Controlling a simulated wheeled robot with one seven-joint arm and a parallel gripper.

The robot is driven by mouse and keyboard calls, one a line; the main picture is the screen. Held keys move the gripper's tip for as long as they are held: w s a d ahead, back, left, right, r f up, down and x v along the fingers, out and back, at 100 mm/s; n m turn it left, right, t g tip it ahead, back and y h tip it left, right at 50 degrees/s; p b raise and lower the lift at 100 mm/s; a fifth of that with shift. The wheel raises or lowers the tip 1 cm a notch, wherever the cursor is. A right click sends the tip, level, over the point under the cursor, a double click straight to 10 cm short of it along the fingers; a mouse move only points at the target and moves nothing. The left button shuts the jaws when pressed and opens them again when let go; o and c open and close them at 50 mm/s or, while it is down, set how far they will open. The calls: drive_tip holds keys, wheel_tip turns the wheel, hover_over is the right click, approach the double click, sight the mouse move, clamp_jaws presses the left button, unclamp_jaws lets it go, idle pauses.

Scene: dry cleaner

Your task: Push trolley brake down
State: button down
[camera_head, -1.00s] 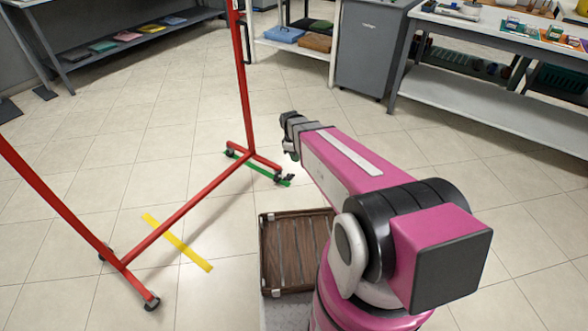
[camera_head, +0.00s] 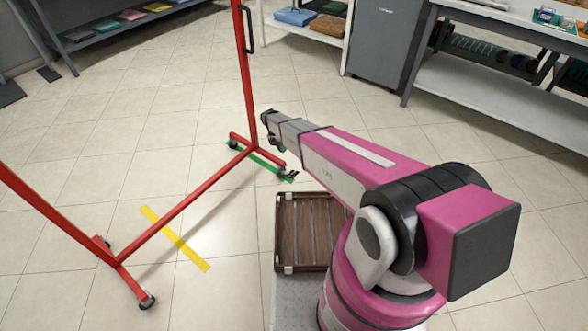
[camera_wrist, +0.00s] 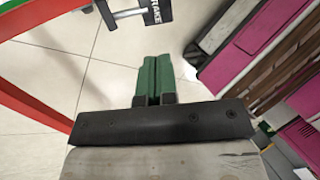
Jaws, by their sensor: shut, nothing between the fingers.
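The trolley is a red garment rack (camera_head: 185,210) on small casters. Its brake is a small black pedal (camera_head: 291,174) at the caster on the right end of the far foot. In the wrist view the black pedal (camera_wrist: 153,14), lettered BRAKE, shows at the top edge, partly cut off. I cannot tell its tilt. My gripper (camera_head: 268,116) is above the far foot, near the upright and short of the pedal in the picture. In the wrist view its green fingers (camera_wrist: 153,80) are together and empty, with a gap of floor between them and the pedal.
Green tape (camera_head: 262,160) lies under the far foot and yellow tape (camera_head: 175,238) crosses under the long bar. A brown slatted crate (camera_head: 281,232) is close to my arm. Shelves and a grey cabinet (camera_head: 388,45) stand behind. Floor beyond the rack is clear.

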sight(294, 174)
drive_tip(key=shift+f, duration=0.1)
drive_tip(key=x, duration=1.4)
drive_tip(key=shift+s+d, duration=0.1)
drive_tip(key=shift+d, duration=0.05)
drive_tip(key=shift+s+d+f+t+y, duration=0.25)
drive_tip(key=shift+f+t+y, duration=0.15)
drive_tip(key=shift+y, duration=0.1)
drive_tip(key=shift+s+d+f+t+y, duration=0.2)
drive_tip(key=shift+d+f+t+y, duration=0.1)
drive_tip(key=shift+t+y, duration=0.15)
drive_tip(key=f+t+y, duration=0.1)
drive_tip(key=f+y, duration=0.1)
drive_tip(key=shift+s+d+f+t, duration=0.2)
drive_tip(key=shift+d+f+t, duration=0.05)
drive_tip(key=shift+t, duration=0.1)
drive_tip(key=shift+f+y, duration=0.25)
drive_tip(key=shift+d+f, duration=0.1)
drive_tip(key=shift+f, duration=1.05)
